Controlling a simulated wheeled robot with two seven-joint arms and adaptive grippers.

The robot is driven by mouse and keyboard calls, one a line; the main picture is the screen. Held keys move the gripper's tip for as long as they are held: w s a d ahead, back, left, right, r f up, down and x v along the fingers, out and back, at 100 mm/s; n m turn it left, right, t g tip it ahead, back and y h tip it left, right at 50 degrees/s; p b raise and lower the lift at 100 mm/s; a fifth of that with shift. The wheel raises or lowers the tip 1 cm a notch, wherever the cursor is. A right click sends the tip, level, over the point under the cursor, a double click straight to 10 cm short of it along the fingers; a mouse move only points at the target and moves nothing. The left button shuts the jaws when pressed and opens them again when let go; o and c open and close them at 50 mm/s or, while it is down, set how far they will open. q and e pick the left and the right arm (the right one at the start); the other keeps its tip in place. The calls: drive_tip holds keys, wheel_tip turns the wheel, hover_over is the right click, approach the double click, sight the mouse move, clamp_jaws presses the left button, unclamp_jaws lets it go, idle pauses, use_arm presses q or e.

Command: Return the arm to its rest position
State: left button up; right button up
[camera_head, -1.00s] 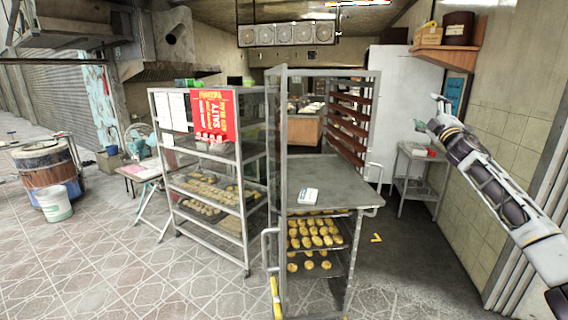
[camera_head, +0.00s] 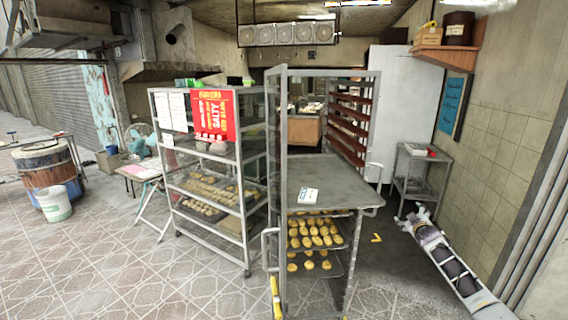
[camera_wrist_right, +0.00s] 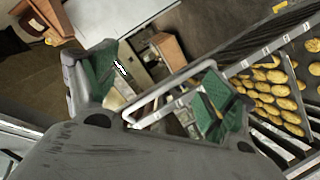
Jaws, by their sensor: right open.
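My right arm comes in from the lower right of the head view. Its gripper (camera_head: 414,217) is low beside the right side of the metal rack, in front of the small side table. In the right wrist view the gripper (camera_wrist_right: 155,95) shows its two green-padded fingers spread apart, with nothing held between them. The rack's metal handle appears beyond the fingers; I cannot tell whether it touches them. My left gripper is not in view.
The tall rack (camera_head: 335,185) holds trays of rolls (camera_head: 315,235) under a flat shelf. A second rack (camera_head: 210,160) with a red sign (camera_head: 214,113) stands to its left. A small metal table (camera_head: 421,158) stands behind my right gripper. The tiled wall (camera_head: 505,150) bounds the right side.

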drive_tip(key=s+a+f+m+g+y, duration=0.15)
drive_tip(key=s+a+f, duration=0.25)
drive_tip(key=s+f, duration=0.9)
drive_tip(key=s+a+f+g, duration=0.3)
drive_tip(key=s+a+f, duration=0.3)
drive_tip(key=f, duration=1.3)
drive_tip(key=s+a+f+m+g+y, duration=0.1)
drive_tip(key=s+a+f+g, duration=0.2)
drive_tip(key=s+f, duration=1.1)
drive_tip(key=s+a+f+g, duration=0.2)
drive_tip(key=s+a+f, duration=0.2)
drive_tip(key=s+f, duration=0.55)
drive_tip(key=s+a+f+g, duration=0.1)
drive_tip(key=s+a+f, duration=0.5)
drive_tip(key=s, duration=0.6)
drive_tip(key=s+a+f+g, duration=0.1)
drive_tip(key=s+f+g, duration=0.1)
drive_tip(key=s, duration=1.1)
drive_tip(key=s+a+f+m+g+y, duration=0.1)
drive_tip(key=s+f, duration=0.3)
drive_tip(key=s, duration=1)
drive_tip(key=shift+a+g, duration=0.35)
drive_tip(key=shift+a, duration=0.4)
drive_tip(key=shift+s+f, duration=0.1)
